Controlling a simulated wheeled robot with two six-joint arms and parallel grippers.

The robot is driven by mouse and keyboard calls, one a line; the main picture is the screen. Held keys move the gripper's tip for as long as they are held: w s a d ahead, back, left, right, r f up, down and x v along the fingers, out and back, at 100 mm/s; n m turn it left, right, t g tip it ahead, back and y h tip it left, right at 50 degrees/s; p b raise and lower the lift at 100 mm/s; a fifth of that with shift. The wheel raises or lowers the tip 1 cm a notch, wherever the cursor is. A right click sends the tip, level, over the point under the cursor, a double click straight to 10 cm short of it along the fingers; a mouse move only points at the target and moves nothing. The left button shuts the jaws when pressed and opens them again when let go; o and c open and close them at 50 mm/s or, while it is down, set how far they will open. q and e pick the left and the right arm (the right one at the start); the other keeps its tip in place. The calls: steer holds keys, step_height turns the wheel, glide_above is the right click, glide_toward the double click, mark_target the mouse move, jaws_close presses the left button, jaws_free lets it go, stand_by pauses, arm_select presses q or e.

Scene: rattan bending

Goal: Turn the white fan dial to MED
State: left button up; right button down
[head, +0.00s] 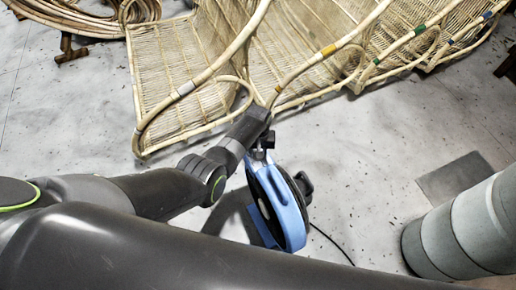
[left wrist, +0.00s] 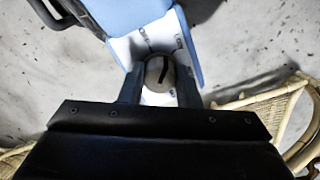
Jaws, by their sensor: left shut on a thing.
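A blue fan (head: 288,207) with a dark round face stands on the floor in the head view. In the left wrist view its white panel (left wrist: 126,46) carries small labels too small to read. A round greyish-white dial (left wrist: 152,72) with a black pointer mark sits on this panel. The mark slants toward the upper right in that view. My left gripper (left wrist: 158,88) is shut on the dial, one finger on each side. In the head view my left gripper (head: 262,143) is at the fan's top, where the arm hides the dial. My right gripper is not in view.
Rattan chairs (head: 185,75) stand behind the fan, close to my left gripper. Coiled rattan (head: 85,18) lies at the back left. A grey cylindrical container (head: 455,235) stands at the right. A dark cable (head: 332,245) runs from the fan. Open floor lies between the fan and container.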

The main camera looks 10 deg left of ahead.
arm_select(q)
steer(key=m+p, duration=0.1)
steer(key=m, duration=0.1)
steer(key=shift+r+m, duration=0.1)
steer(key=shift+m, duration=0.3)
steer(key=m, duration=0.2)
steer(key=shift+m, duration=0.4)
steer(key=m+p, duration=0.1)
steer(key=m, duration=0.1)
steer(key=shift+m, duration=0.3)
steer(key=m, duration=0.3)
steer(key=shift+w+m, duration=0.1)
steer(key=shift+m, duration=1.8)
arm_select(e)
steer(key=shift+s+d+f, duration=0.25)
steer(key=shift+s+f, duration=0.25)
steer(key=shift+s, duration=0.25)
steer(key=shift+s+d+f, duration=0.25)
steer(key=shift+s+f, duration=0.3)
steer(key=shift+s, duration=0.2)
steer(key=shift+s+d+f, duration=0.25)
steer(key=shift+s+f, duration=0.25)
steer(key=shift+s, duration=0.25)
arm_select(q)
steer(key=o, duration=1)
steer(key=shift+p, duration=0.3)
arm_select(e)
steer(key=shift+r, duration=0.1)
